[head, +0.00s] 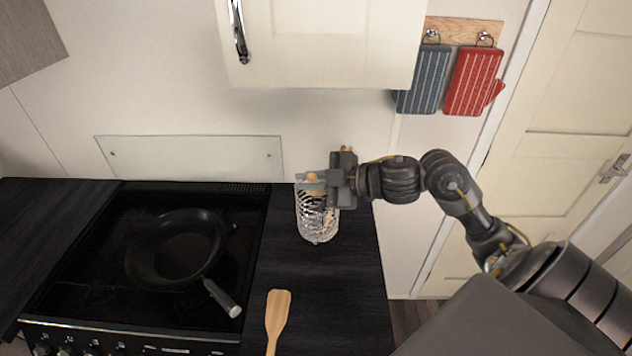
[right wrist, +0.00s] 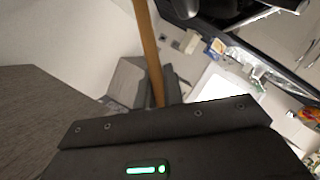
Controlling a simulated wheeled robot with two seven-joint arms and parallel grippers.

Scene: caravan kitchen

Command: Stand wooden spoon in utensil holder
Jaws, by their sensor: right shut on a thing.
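The utensil holder (head: 316,225) is a clear, ribbed glass vessel standing upright on the dark worktop, right of the hob. My right gripper (head: 313,182) is at its mouth and covers part of the rim. It is shut on the wooden spoon, whose light brown shaft (right wrist: 148,45) runs up from between the fingers in the right wrist view. In the head view only small tan bits of the spoon show at the fingers. I cannot tell how far it reaches into the glass. My left gripper is not in view.
A wooden spatula (head: 277,318) lies on the worktop in front of the holder. A black frying pan (head: 177,250) sits on the hob to the left. A wall cupboard (head: 320,45) hangs above. Blue (head: 424,80) and red (head: 473,82) oven cloths hang at the right.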

